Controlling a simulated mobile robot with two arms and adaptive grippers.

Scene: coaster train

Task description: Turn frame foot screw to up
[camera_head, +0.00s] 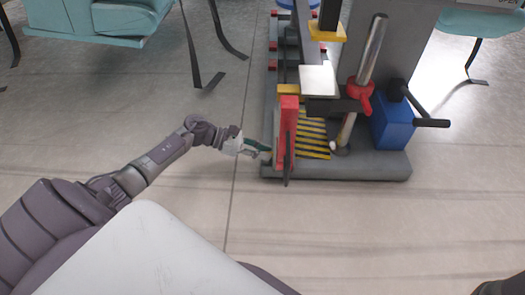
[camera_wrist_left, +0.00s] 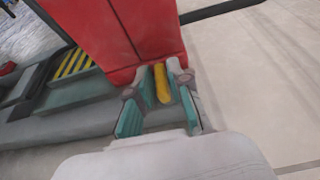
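A red upright block (camera_head: 287,132) stands at the front left of the machine's grey base. In the left wrist view this red block (camera_wrist_left: 115,35) fills the upper left. A short yellow piece (camera_wrist_left: 162,83) sticks out from the foot of the red block; it may be the frame foot screw, but I cannot tell which way it is set. My left gripper (camera_head: 262,150) is at the left side of the red block. In the left wrist view its teal fingers (camera_wrist_left: 160,110) are apart, one on each side of the yellow piece, with visible gaps. My right gripper is out of view.
The machine's grey base (camera_head: 360,168) carries a yellow-and-black striped plate (camera_head: 313,135), a red-collared metal lever (camera_head: 368,60) and a blue box (camera_head: 392,122) with black handles. Teal seats (camera_head: 120,20) are at the back left.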

